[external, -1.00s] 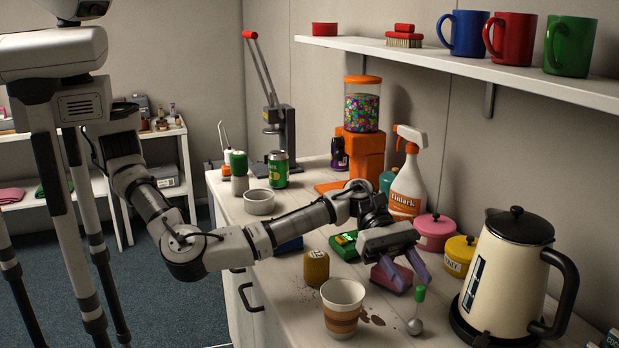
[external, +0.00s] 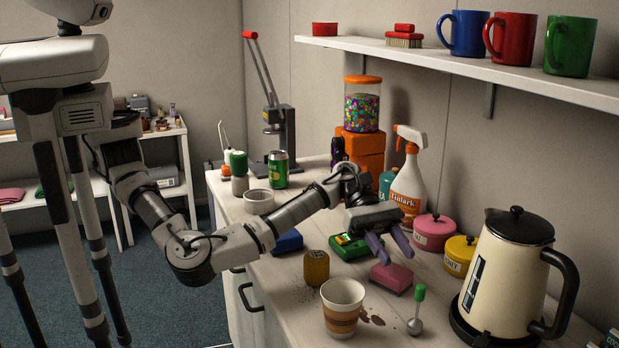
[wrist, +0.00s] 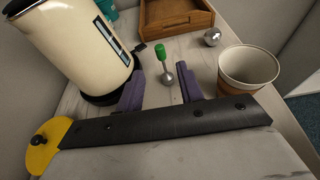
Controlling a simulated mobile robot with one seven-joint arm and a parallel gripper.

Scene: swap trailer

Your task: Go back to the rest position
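My gripper (external: 388,246) is above the counter near the pink sponge (external: 391,278) and the green device (external: 350,247). Its two purple fingers are spread apart, with nothing between them. In the wrist view my gripper (wrist: 168,92) is open as well, and a green-handled metal ball tool (wrist: 163,70) shows beyond the fingers, apart from them. In the external view the same tool (external: 418,305) stands on the counter.
A paper cup (external: 343,308) and a kettle (external: 507,270) stand near the front. A mustard-coloured can (external: 316,267), spray bottle (external: 408,190), pink pot (external: 433,231) and yellow pot (external: 460,255) surround the arm. A shelf (external: 460,65) with mugs hangs above.

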